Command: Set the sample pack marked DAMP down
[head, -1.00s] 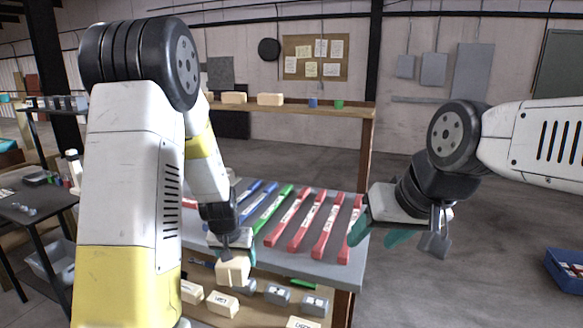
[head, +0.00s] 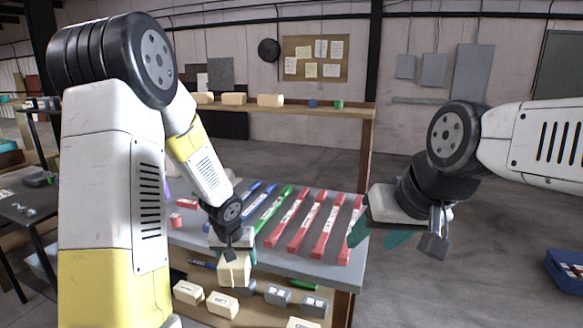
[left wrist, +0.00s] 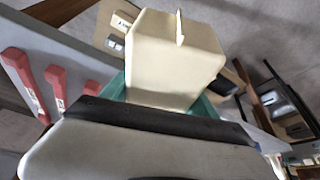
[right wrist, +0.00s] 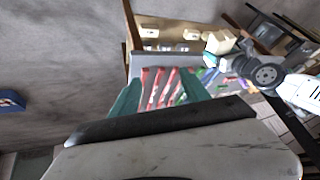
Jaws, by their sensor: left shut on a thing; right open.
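A cream, box-shaped pack (head: 234,272) is in my left gripper (head: 233,250), in front of the grey table's front edge and above the lower shelf. The pack fills the space between the teal fingers in the left wrist view (left wrist: 172,62). I cannot read any marking on it, so I cannot tell whether it says DAMP. My right gripper (head: 378,235) is open and empty, to the right of the table. Its two teal fingers stand apart in the right wrist view (right wrist: 160,97).
The grey tabletop (head: 305,265) carries red, blue and green bars (head: 325,228). The lower shelf holds labelled cream packs (head: 222,305) and grey packs (head: 277,295). Cream blocks (head: 270,100) stand on a high shelf behind. A blue bin (head: 566,270) is on the floor at right.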

